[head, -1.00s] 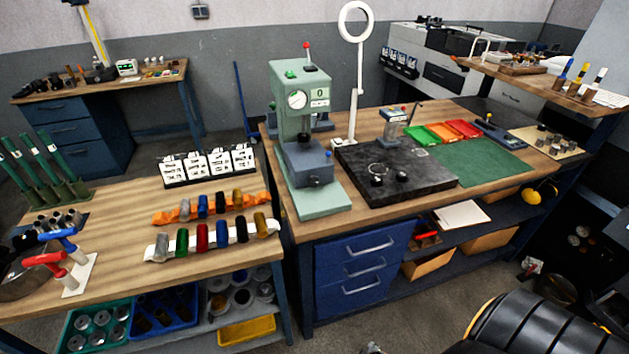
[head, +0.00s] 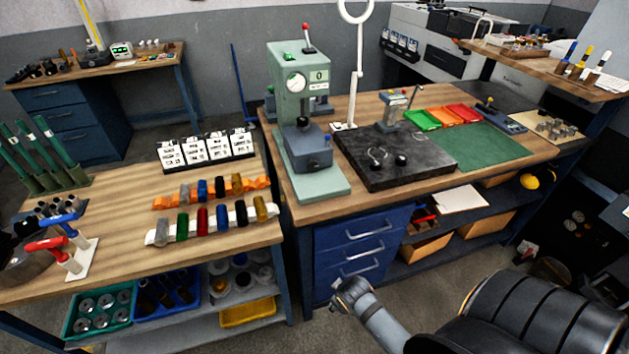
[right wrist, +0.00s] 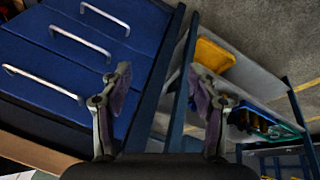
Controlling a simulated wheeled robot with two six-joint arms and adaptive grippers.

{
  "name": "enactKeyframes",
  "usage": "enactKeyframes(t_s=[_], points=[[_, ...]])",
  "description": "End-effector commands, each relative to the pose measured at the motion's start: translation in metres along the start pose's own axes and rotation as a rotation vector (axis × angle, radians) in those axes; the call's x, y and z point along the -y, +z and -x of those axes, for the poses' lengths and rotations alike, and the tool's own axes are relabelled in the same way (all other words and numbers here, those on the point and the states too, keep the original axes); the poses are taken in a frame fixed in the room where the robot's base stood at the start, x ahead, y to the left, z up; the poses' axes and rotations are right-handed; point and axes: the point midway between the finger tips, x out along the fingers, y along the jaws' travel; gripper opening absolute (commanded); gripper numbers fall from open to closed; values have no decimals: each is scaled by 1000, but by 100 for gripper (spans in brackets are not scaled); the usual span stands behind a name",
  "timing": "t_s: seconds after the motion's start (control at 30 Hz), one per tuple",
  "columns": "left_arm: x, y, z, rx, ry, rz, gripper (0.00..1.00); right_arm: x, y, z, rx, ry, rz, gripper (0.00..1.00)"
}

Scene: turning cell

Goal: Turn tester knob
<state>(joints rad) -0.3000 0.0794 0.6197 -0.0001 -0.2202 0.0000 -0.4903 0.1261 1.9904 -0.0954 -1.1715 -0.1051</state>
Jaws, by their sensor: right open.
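The tester (head: 302,95) is a pale green upright machine on the wooden bench in the head view. It has a round dial, a small display and a red-tipped lever on top. A dark knob (head: 328,163) shows on the side of its grey lower block (head: 304,150). My right gripper (head: 342,290) is low in front of the blue drawers, below and well apart from the tester. In the right wrist view, its two fingers (right wrist: 164,95) are spread with nothing between them. My left gripper is not in view.
A dark stone plate (head: 440,178) lies right of the tester, with a green mat (head: 490,147) beyond it. The blue drawer unit (head: 335,250) has protruding handles. The left bench (head: 115,205) carries rows of coloured rolls. The floor in front is clear.

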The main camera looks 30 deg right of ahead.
Motion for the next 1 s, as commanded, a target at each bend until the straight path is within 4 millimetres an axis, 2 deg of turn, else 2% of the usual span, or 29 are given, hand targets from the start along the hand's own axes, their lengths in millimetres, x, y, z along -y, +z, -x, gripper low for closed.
enactKeyframes(t_s=[0.03,0.1,0.2,0.3,0.43,0.5,0.6,0.7,0.8,1.0], points=[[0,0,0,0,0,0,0,-20,-20,21,-46,68,79,61],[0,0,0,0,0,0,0,-52,-45,42,-98,200,236,61],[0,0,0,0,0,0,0,-96,-80,63,-145,418,495,61],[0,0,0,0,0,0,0,-133,-115,81,-151,651,786,61],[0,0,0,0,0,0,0,-166,-165,103,-78,984,1245,61],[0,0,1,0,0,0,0,-174,-191,111,3,1163,1522,61],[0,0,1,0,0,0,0,-172,-222,114,154,1382,1905,61],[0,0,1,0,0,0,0,-165,-239,110,282,1514,2174,61],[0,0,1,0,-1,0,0,-160,-245,106,343,1565,2290,61],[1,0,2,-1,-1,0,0,-163,-253,104,351,1573,2300,61]])
